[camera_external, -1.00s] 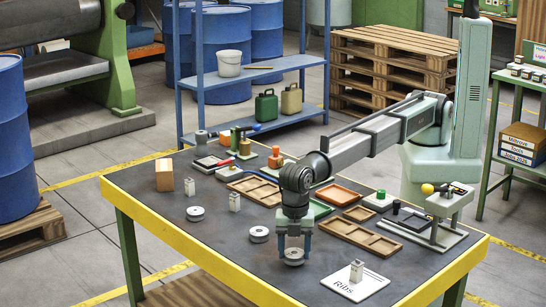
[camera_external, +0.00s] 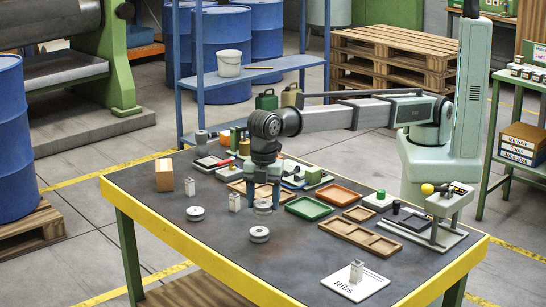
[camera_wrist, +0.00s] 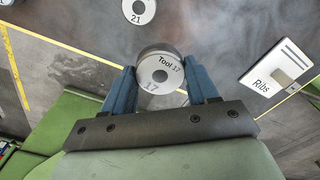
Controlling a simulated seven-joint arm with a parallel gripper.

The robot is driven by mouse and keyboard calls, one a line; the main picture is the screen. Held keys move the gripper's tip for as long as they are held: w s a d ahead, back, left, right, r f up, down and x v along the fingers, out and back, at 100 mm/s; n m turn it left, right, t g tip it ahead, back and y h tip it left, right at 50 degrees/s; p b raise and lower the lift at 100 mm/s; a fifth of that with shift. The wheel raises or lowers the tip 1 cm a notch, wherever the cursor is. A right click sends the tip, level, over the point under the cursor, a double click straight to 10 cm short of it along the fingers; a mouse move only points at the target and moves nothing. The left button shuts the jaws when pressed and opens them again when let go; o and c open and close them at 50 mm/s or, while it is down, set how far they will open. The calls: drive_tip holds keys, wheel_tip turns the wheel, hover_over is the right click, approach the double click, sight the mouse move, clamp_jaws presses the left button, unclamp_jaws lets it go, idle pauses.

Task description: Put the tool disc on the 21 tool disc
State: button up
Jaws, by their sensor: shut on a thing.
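My gripper (camera_external: 263,200) points down over the middle of the table. It is shut on a round grey tool disc (camera_wrist: 161,74), whose face reads "Tool 17" in the wrist view. The disc sits between the blue fingers and is raised above the table. The 21 tool disc (camera_wrist: 138,10) lies at the top of the wrist view, apart from the held disc and partly cut off. In the external view two discs lie on the table, one left (camera_external: 195,213) and one just below the gripper (camera_external: 259,234). Their labels are too small to tell which is 21.
A white "Ribs" card (camera_external: 340,287) with a metal piece lies at the table's front right. Wooden trays (camera_external: 345,230) and a green tray (camera_external: 309,208) lie to the right. The front left table surface is mostly clear.

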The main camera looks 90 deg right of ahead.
drive_tip(key=r, duration=0.1)
hover_over(259, 231)
drive_tip(key=n, duration=0.2)
drive_tip(key=shift+f, duration=4.85)
drive_tip(key=shift+f, duration=0.1)
drive_tip(key=o, duration=1.4)
wheel_tip(259, 231, up, 12)
drive_tip(key=shift+r, duration=0.1)
